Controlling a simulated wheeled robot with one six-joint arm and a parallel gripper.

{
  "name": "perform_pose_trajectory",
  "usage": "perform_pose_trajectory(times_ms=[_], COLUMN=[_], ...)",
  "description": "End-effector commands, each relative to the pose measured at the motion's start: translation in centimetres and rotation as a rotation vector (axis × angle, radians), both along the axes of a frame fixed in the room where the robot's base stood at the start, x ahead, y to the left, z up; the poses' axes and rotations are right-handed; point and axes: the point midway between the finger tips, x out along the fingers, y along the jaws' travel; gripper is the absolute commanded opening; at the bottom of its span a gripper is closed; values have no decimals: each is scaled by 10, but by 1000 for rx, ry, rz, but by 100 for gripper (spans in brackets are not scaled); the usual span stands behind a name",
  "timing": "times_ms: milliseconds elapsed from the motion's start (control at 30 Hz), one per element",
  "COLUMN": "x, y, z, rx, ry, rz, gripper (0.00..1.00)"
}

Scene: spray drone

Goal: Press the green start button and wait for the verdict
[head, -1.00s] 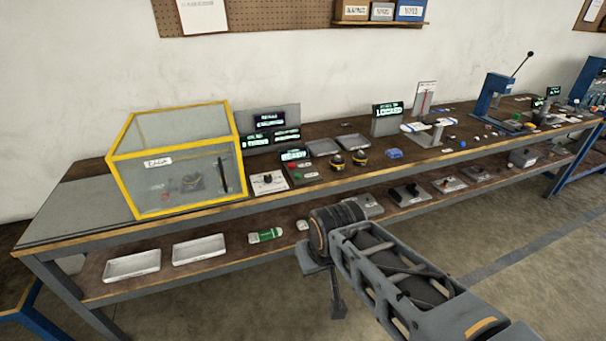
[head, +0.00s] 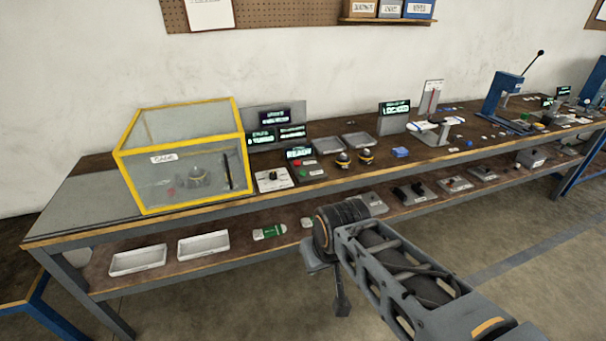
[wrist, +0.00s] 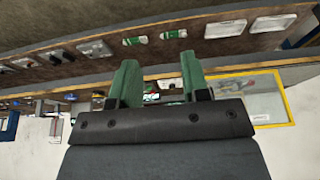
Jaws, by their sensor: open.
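A small control box (head: 311,169) stands on the bench top, right of the yellow-framed cage. It carries a red button (head: 298,163) and a green button (head: 303,172), both small in the head view. A lit display (head: 298,153) behind them seems to read READY. In the cage (head: 165,185) sits a small drone-like thing (head: 197,178). My gripper shows in the wrist view (wrist: 160,82) with two green fingers apart and nothing between them. It is in front of the bench, away from the buttons. In the wrist view the fingers and palm hide much of the bench top.
A panel with a dark knob (head: 272,180) lies between cage and control box. Two small black-and-yellow units (head: 354,158) and grey trays (head: 357,140) stand to the right. The lower shelf holds white trays (head: 138,261) and several boxes. The floor before the bench is clear.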

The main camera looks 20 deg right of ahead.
Motion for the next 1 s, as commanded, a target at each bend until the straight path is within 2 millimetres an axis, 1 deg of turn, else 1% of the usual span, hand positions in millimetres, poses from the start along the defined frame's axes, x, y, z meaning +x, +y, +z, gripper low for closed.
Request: perform_pose_trajectory(times_ms=[33, 67, 433, 1000], x=[0, 0, 0, 0], y=[0, 0, 0, 0], z=[0, 0, 0, 0], rx=[0, 0, 0, 0], ry=[0, 0, 0, 0], rz=[0, 0, 0, 0], gripper=[38, 35, 0, 0])
